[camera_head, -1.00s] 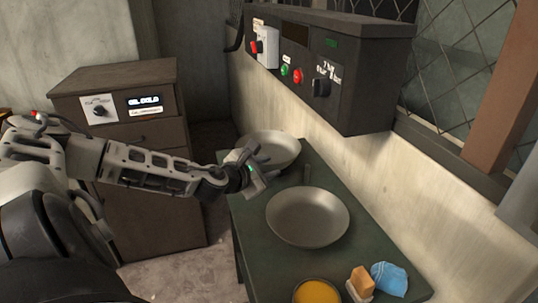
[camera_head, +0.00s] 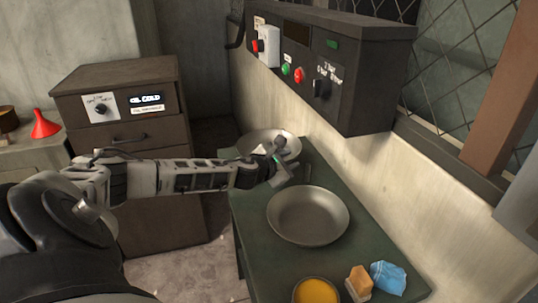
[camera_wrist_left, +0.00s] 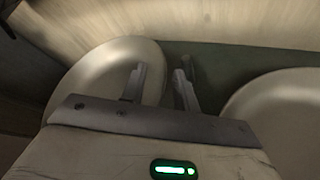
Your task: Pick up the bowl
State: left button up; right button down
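Two metal bowls sit on a dark green table: a far bowl (camera_head: 262,139) and a larger-looking near bowl (camera_head: 307,216). My left gripper (camera_head: 287,165) is at the near edge of the far bowl, between the two bowls. In the left wrist view its two fingers (camera_wrist_left: 161,84) stand apart with nothing gripped. One finger overlaps the far bowl (camera_wrist_left: 105,75) and the other appears just outside its rim. The near bowl also shows at the right of that view (camera_wrist_left: 275,115). Whether the fingers touch the rim I cannot tell. My right gripper is not in view.
A bowl of yellow contents (camera_head: 316,291), a sponge (camera_head: 359,281) and a blue cloth (camera_head: 388,277) are at the table's near end. A control box (camera_head: 330,70) overhangs the table from the wall. A drawer cabinet (camera_head: 150,135) stands at the left.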

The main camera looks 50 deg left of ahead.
pick_arm(q)
grip_shut()
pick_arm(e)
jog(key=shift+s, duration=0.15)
pick_arm(q)
jog(key=shift+r, duration=0.15)
jog(key=shift+r, duration=0.3)
notch_tip(320, 180, up, 2)
jog(key=shift+a+r+p, duration=0.1)
jog(key=shift+r+p, duration=0.15)
jog(key=shift+p, duration=0.35)
jog(key=s+d+r+p, duration=0.1)
jog(key=s+d+r, duration=0.8)
jog(key=s, duration=0.1)
jog(key=shift+s+r, duration=0.4)
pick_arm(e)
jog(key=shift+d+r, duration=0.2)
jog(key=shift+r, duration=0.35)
